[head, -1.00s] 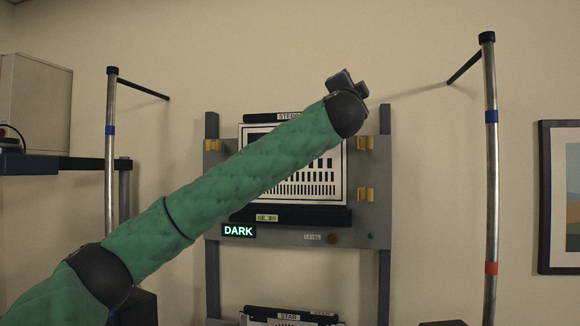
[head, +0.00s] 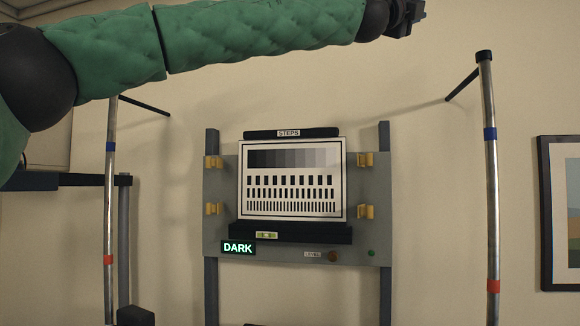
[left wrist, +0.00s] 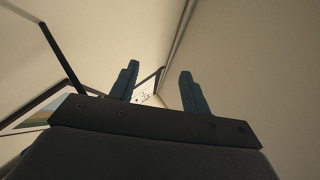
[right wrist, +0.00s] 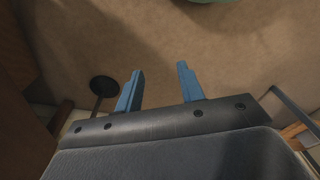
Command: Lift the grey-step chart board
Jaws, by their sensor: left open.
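The grey-step chart board (head: 293,181) stands upright on a black ledge (head: 290,233) of a grey wall panel in the head view. It has a row of grey steps above rows of black bars, with a "STEPS" label (head: 289,133) above it. My left gripper (head: 412,14) is at the top edge of the head view, above and to the right of the board, clear of it. In the left wrist view my left gripper (left wrist: 159,70) is open and empty. My right gripper (right wrist: 160,70) shows only in its wrist view, open and empty.
Yellow clips (head: 365,211) flank the board on both sides. A lit "DARK" sign (head: 238,247) and a small level (head: 266,235) are below. Metal poles stand left (head: 110,200) and right (head: 489,170). A framed picture (head: 560,210) hangs at far right.

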